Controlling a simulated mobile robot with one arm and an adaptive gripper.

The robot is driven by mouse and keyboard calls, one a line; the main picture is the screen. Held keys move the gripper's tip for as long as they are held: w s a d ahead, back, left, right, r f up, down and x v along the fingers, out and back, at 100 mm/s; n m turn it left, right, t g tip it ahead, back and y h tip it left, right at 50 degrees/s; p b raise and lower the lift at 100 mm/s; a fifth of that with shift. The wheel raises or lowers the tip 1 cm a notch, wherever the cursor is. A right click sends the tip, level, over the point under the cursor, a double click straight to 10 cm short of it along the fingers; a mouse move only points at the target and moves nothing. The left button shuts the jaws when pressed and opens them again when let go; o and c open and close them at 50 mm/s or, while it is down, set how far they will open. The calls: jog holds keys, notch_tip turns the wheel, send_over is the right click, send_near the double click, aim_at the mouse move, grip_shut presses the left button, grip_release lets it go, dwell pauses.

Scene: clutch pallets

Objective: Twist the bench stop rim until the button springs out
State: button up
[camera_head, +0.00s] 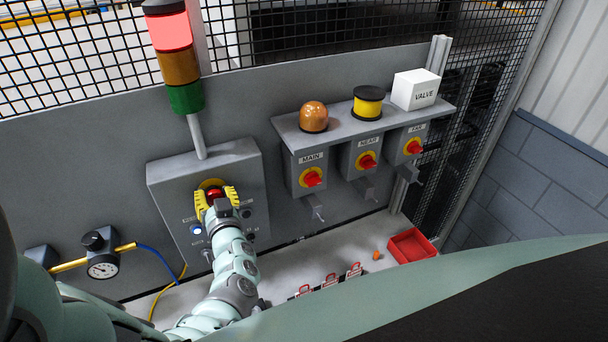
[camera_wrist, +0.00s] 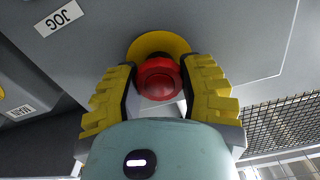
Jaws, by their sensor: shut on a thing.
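The red bench stop button (camera_head: 214,194) sits on a yellow disc on the front of a grey control box (camera_head: 169,179). My gripper (camera_head: 216,199) is in front of it with its yellow fingers on either side. In the wrist view the red button (camera_wrist: 158,80) shows between the two fingers of my gripper (camera_wrist: 158,84), with the yellow disc (camera_wrist: 158,43) behind it. The fingers are shut on its rim. Whether the button is pressed in or out, I cannot tell.
A stack light (camera_head: 168,35) with red lit stands above the box. To the right are switches marked MAIN (camera_head: 312,177), NEAR (camera_head: 367,160) and FAR (camera_head: 413,146) under a shelf. A gauge (camera_head: 102,265) is at left. Red padlocks (camera_head: 331,281) and a red tray (camera_head: 411,245) lie on the bench.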

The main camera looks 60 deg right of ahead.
jog(key=shift+r+m+p, duration=0.15)
jog(key=shift+m+p, duration=0.7)
jog(key=shift+m, duration=0.75)
jog(key=shift+d, duration=0.1)
jog(key=o, duration=1.2)
jog(key=v, duration=1.2)
